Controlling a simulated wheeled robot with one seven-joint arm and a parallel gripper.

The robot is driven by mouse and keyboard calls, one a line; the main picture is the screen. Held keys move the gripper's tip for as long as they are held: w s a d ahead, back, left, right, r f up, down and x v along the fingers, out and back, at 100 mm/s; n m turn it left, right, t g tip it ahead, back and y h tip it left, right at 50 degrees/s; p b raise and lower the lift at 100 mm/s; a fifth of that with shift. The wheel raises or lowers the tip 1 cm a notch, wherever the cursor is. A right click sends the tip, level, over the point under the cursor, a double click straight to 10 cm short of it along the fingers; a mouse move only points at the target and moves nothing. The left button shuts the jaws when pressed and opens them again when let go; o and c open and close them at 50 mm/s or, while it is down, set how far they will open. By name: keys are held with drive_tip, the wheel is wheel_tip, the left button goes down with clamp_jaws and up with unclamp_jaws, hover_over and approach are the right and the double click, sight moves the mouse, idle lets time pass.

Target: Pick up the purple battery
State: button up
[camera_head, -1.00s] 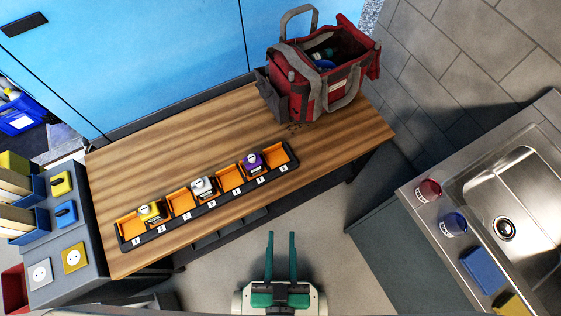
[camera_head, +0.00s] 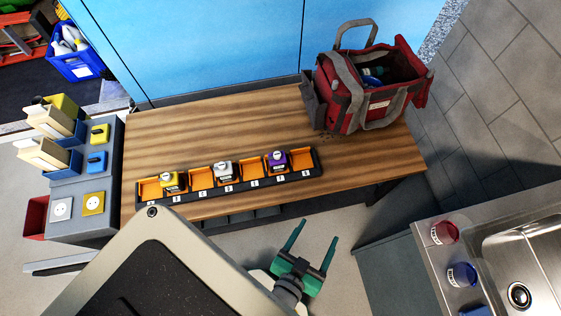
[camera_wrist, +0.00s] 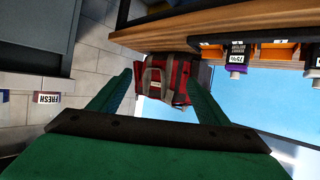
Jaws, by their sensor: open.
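The purple battery (camera_head: 277,159) sits in a compartment toward the right part of a black tray with orange compartments (camera_head: 230,191) on the wooden table. In the wrist view a purple battery (camera_wrist: 236,60) shows at the upper right, beside the edge of the orange compartments. My green gripper (camera_head: 312,243) is open and empty, in front of the table and below right of the tray, apart from the battery. In the wrist view its two fingers (camera_wrist: 163,95) are spread with nothing between them but the distant bag.
A yellow battery (camera_head: 171,180) and a white battery (camera_head: 223,170) sit in the same tray. A red tool bag (camera_head: 355,110) stands on the wooden table (camera_head: 200,115) at the back right. A sink counter (camera_head: 445,205) with cups is at the right, a grey cabinet (camera_head: 105,160) at the left.

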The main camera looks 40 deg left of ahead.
drive_tip(key=w+a+f+n+g+y, duration=0.1)
drive_tip(key=w+a+f+n+g, duration=0.1)
drive_tip(key=w+a+f, duration=0.35)
drive_tip(key=n+g+y, duration=0.1)
drive_tip(key=n+g, duration=0.5)
drive_tip(key=g, duration=0.2)
approach(277, 157)
wheel_tip(277, 157, down, 2)
drive_tip(key=x, duration=0.5)
drive_tip(key=shift+w+a+f, duration=0.15)
drive_tip(key=shift+a, duration=0.05)
drive_tip(key=shift+w+x, duration=0.15)
drive_tip(key=shift+x, duration=1.3)
drive_tip(key=shift+w+x, duration=0.15)
drive_tip(key=shift+x, duration=1.3)
